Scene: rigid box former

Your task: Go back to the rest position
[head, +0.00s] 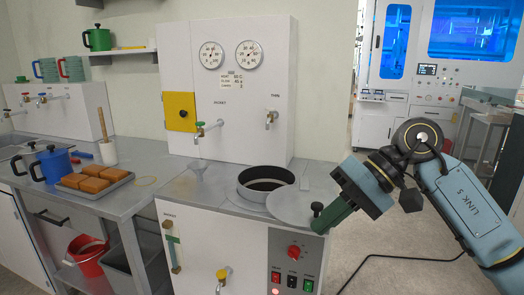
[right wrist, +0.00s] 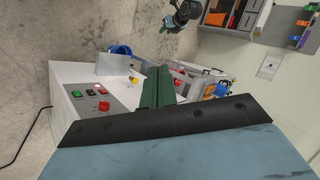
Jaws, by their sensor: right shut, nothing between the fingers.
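My right gripper (head: 322,226) is at the front right corner of the white machine in the head view, its green fingers pointing down and left. It is shut and empty. In the right wrist view its green fingers (right wrist: 158,88) lie together. A round grey lid (head: 290,206) lies on the machine top beside the open round pot (head: 265,184). A dark knob (head: 317,209) shows at the lid's right edge, close to the fingers; I cannot tell whether they touch. My left gripper is not in the head view.
The white machine (head: 230,250) has a control panel with a red knob (head: 294,252) just below the fingers. On the left bench stand a blue pot (head: 52,163) and a tray (head: 118,184) of orange-brown blocks. Open floor (head: 400,270) lies right of the machine, with a black cable on it.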

